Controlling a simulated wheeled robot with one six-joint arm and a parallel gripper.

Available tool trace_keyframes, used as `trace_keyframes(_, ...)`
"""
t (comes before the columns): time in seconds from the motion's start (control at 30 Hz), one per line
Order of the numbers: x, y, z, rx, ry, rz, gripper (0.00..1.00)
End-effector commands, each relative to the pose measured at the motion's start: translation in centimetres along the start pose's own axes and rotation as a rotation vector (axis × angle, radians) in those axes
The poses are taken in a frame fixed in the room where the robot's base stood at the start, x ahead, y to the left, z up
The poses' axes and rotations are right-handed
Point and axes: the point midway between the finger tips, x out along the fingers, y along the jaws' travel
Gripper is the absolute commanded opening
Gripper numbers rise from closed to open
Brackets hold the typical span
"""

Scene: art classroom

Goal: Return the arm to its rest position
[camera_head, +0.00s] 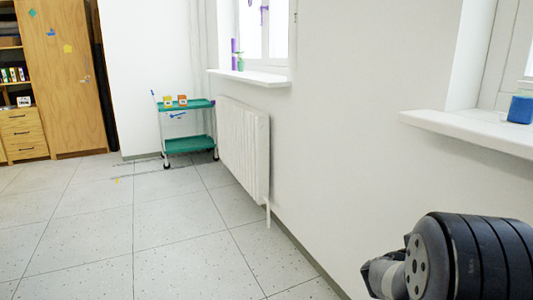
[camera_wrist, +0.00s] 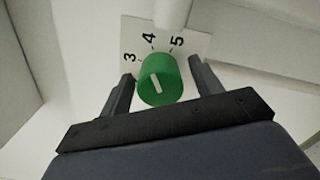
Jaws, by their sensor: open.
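In the wrist view my gripper (camera_wrist: 161,76) is open, with one dark finger on each side of a green round knob (camera_wrist: 160,87). The knob has a short white pointer line. Behind it is a white dial plate (camera_wrist: 197,45) with the numbers 3, 4 and 5 showing. Nothing is held. I cannot tell how far the fingertips are from the knob in depth. In the head view only a dark, rounded part of my arm shows at the lower right; my gripper and the knob are not seen there.
A white wall and a windowsill (camera_head: 480,131) with a blue block (camera_head: 520,109) are near my arm. A white radiator (camera_head: 243,146) is further along the wall. A green cart (camera_head: 188,144) and a wooden cabinet (camera_head: 62,85) stand at the back. The tiled floor (camera_head: 130,230) at left is clear.

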Motion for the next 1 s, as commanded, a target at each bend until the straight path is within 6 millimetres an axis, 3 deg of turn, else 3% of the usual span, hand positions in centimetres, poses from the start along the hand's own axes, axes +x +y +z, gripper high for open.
trace_keyframes(0.4,-0.06,0.39,0.21,-0.406,-0.006,0.007,0.61)
trace_keyframes(1.0,-0.06,0.31,0.23,-0.837,-0.013,0.015,0.61)
